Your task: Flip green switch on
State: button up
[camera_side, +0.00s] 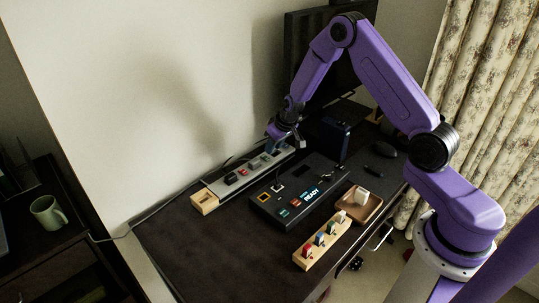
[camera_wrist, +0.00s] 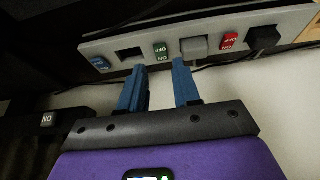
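The green switch (camera_wrist: 162,52) is on the grey power strip (camera_wrist: 85,47) in the wrist view, with ON and OFF lettering upside down. It sits between an empty socket (camera_wrist: 130,52) and a grey plug (camera_wrist: 195,47). My gripper (camera_wrist: 159,67) has its two blue fingers apart with nothing between them. The fingertips are just short of the green switch, one to each side of it in the picture. I cannot tell whether they touch the strip. In the side view my gripper (camera_side: 274,143) is over the far part of the strip (camera_side: 218,187), partly hiding it.
The strip also carries a blue switch (camera_wrist: 100,62), a red switch (camera_wrist: 229,40) and a black plug (camera_wrist: 263,37). On the table are a black READY panel (camera_side: 293,206), a wooden block with coloured switches (camera_side: 312,255) and a wooden tray (camera_side: 372,209). The wall is close behind the strip.

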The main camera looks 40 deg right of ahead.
aim_at(267, 159)
jog(key=shift+x, duration=2.9)
grip_shut()
